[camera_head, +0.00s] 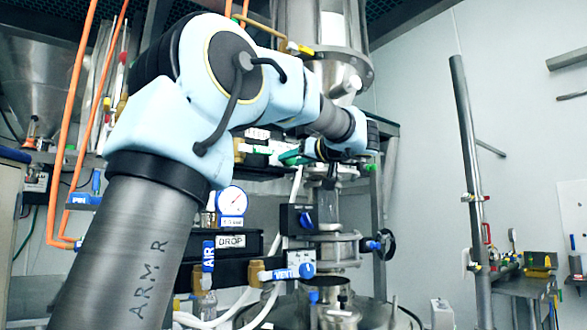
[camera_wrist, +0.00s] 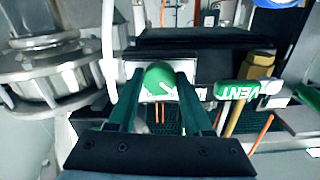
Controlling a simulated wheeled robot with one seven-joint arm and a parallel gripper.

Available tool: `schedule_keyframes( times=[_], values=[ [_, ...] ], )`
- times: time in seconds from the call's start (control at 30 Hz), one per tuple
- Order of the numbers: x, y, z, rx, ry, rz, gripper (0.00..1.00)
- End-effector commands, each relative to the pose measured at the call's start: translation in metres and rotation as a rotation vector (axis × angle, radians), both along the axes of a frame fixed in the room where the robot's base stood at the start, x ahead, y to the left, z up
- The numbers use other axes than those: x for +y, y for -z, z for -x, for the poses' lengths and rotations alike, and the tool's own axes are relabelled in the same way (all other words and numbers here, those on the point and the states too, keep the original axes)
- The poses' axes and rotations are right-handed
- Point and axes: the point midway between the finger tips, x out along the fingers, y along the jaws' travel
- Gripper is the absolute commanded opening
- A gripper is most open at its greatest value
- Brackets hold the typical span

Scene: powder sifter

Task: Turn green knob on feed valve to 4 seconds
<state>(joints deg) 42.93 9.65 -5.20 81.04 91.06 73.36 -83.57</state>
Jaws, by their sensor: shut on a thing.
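The green knob (camera_wrist: 160,78) sits in the middle of the wrist view, round, with a small white mark on its face. A pale plate behind it is partly covered by my fingers. My gripper (camera_wrist: 160,76) has its two dark green fingers on either side of the knob and is shut on it. In the head view my gripper (camera_head: 294,157) reaches the upper valve assembly behind my arm. There I cannot make out the knob, and its dial reading is too small to tell in either view.
A green-labelled VENT handle (camera_wrist: 236,90) with a brass fitting is close to the right finger in the wrist view. A metal flange (camera_wrist: 45,75) stands at left. In the head view, a gauge (camera_head: 232,200) and a blue VENT handle (camera_head: 285,273) lie below.

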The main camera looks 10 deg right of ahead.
Motion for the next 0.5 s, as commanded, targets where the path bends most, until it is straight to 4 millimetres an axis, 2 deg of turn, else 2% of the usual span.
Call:
schedule_keyframes(
  times=[0.03, 0.5],
  values=[
    [-0.0005, 0.0048, 0.0005, 0.015, 0.001, -0.033, 0.00],
    [0.0012, 0.0013, 0.0008, 0.157, -0.001, -0.333, 0.00]
  ],
)
